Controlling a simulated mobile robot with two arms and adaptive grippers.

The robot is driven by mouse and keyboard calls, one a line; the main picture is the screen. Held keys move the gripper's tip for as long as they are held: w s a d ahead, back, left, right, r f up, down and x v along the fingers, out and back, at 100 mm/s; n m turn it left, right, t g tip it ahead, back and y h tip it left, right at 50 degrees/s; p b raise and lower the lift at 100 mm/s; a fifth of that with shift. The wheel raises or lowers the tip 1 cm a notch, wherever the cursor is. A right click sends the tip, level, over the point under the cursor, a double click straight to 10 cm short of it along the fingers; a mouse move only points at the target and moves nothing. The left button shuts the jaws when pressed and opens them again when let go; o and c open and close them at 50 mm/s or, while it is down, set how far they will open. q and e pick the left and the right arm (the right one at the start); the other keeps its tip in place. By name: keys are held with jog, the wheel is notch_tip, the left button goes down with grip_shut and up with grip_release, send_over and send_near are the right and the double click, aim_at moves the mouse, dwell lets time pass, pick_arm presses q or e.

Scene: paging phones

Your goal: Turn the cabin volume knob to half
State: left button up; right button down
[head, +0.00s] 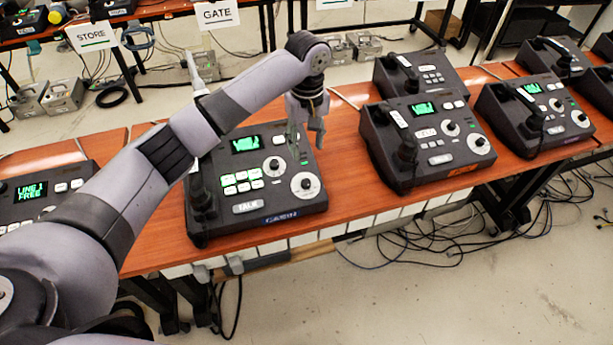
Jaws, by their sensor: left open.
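A dark paging console (222,165) sits on the wooden table in front of me, with a lit green screen (246,143), several lit green buttons and a TALK key. It has two knobs on pale dials: an upper knob (273,166) and a larger lower-right knob (305,184). I cannot read the dial marks or tell which knob is the cabin volume. A blue label (280,217) is on its front edge, too small to read surely. My left gripper (306,138) is open, pointing down above the console's back right, apart from both knobs. My right gripper is not in view.
More consoles stand on the same table: one at the left (27,197) reading LINE 1 FREE, others at the right (428,135) (535,112). The table (345,165) is bare between the near console and the right ones. Cables lie on the floor. STORE and GATE signs hang behind.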

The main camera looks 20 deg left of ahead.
aim_at(306, 181)
pick_arm(q)
notch_tip(306, 181, down, 13)
jog(key=shift+f+p, duration=0.15)
jog(key=shift+p, duration=0.45)
jog(key=shift+c, duration=0.2)
grip_shut()
